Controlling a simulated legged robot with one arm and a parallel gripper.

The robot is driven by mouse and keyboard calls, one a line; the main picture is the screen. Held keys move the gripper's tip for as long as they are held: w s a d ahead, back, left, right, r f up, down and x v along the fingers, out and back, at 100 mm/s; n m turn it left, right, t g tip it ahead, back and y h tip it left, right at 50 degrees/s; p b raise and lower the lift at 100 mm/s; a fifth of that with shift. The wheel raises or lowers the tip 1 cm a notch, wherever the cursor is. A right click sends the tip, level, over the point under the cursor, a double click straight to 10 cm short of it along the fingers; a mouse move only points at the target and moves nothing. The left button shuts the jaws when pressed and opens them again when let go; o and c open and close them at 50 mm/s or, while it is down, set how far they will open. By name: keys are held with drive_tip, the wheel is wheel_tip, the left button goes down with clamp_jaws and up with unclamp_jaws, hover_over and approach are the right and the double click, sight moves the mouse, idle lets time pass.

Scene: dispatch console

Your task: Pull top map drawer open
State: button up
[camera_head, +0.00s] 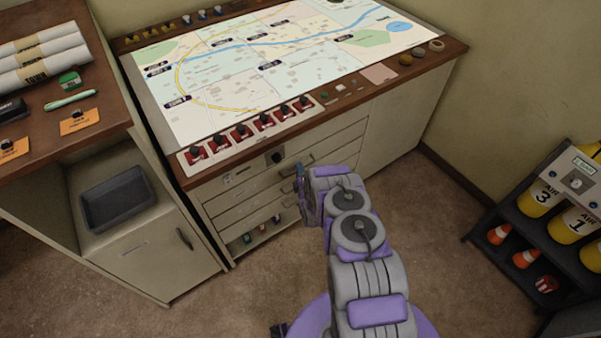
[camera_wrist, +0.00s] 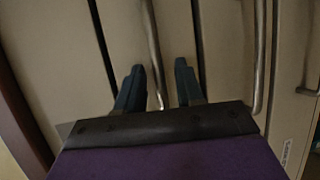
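The top map drawer (camera_head: 250,187) is the uppermost of several cream drawers below the map table, and it looks closed. A metal bar handle (camera_wrist: 152,45) runs down between my two fingers in the wrist view. It is the drawer handle nearest the brown wood edge there, so it appears to be the top drawer's. My gripper (camera_wrist: 159,88) is open, with one dark finger on each side of the bar's end. I cannot tell whether either finger touches it. In the head view, my gripper (camera_head: 299,188) is at the drawer fronts, seen from behind and partly hidden by my wrist.
Lower drawers show another bar handle (camera_wrist: 258,55) beside my fingers. The map table (camera_head: 270,65) overhangs above, with red switches along its front. A cabinet (camera_head: 150,260) stands at left. A rack with yellow cylinders (camera_head: 573,222) is at right. The floor (camera_head: 440,230) between is clear.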

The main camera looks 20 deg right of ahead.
clamp_jaws()
drive_tip(key=shift+f, duration=0.1)
idle(0.5)
